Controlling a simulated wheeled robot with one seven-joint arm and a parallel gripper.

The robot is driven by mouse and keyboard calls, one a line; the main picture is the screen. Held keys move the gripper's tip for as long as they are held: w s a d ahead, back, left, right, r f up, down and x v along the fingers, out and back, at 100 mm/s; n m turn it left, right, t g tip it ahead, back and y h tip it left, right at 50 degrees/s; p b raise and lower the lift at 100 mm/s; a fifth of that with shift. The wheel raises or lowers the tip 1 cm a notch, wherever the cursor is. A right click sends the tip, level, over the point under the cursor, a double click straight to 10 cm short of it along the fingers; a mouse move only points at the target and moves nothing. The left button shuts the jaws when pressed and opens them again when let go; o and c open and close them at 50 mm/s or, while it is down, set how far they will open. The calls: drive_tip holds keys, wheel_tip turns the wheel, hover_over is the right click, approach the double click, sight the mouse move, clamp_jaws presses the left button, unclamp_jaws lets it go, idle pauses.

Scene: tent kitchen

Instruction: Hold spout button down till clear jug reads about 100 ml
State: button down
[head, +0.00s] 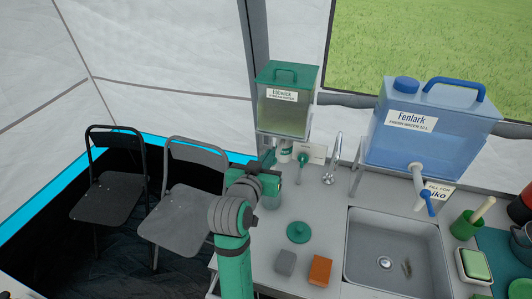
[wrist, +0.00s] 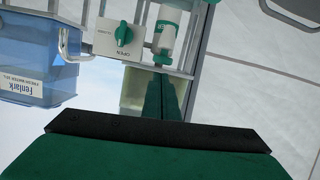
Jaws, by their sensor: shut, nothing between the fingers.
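The Ebbwick tank (head: 285,115), clear with a green lid, stands on a raised stand at the back of the counter. Under it, a white and green cylinder (wrist: 168,32) shows in the wrist view, with its green end close to my fingertips. I cannot tell whether this green end is the spout button or whether my fingers touch it. My gripper (head: 270,163) is shut and empty below the tank; its green fingers also show in the wrist view (wrist: 165,95). A clear vessel (head: 271,200), probably the jug, is partly hidden behind my arm. Its level and marks cannot be read.
A green knob (wrist: 124,34) on a white plate marked OPEN sits beside the cylinder. The blue Fenlark tank (head: 430,130) and the sink (head: 392,255) are to the right. A green disc (head: 298,232), grey block (head: 286,262) and orange block (head: 320,270) lie in front.

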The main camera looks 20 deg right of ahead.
drive_tip(key=shift+a+f, duration=0.2)
drive_tip(key=shift+f, duration=0.3)
drive_tip(key=shift+s, duration=0.1)
